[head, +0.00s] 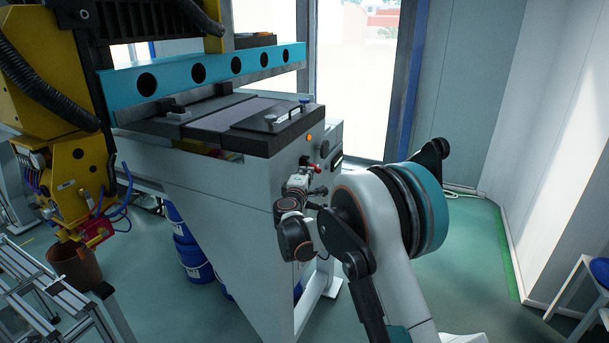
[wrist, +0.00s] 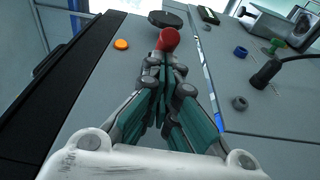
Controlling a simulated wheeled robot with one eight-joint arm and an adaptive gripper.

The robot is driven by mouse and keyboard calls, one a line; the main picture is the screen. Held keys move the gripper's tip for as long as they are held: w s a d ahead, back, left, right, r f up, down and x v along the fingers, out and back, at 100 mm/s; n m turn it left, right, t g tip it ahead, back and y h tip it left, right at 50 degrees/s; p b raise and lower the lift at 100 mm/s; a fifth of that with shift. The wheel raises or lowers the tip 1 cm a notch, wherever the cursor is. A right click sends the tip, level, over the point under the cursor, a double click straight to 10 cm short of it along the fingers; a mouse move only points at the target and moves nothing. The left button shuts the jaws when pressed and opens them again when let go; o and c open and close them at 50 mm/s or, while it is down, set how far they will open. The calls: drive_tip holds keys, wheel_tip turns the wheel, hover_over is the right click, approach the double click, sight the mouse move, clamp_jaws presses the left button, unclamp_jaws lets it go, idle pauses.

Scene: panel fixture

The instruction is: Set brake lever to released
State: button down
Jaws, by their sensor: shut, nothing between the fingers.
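A lever with a red rounded knob (head: 317,164), likely the brake lever, is on the side panel of the grey machine cabinet. In the wrist view the red knob (wrist: 168,39) shows just beyond my fingertips. My gripper (wrist: 163,72) is shut and empty, pointing at the panel. In the head view my gripper (head: 301,180) is small, just below and left of the knob. I cannot tell whether the fingers touch the knob. The lever's shaft and base are mostly hidden behind my fingers.
An orange button (wrist: 121,44) and a black round disc (wrist: 165,18) sit near the red knob. A black cable plug (wrist: 265,74) sticks out at the right. The cabinet (head: 225,195) has a blue perforated beam (head: 215,72) above. Open floor (head: 465,260) lies right of my arm.

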drive_tip(key=shift+d+n+y, duration=0.25)
drive_tip(key=shift+n+y, duration=0.05)
drive_tip(key=shift+y, duration=0.2)
drive_tip(key=w+d+n+g+y+b, duration=0.2)
drive_tip(key=w+d+n+y+b, duration=0.2)
drive_tip(key=y, duration=0.6)
drive_tip(key=shift+w+d+n, duration=1.1)
drive_tip(key=shift+d+n, duration=0.3)
drive_tip(key=shift+d, duration=0.3)
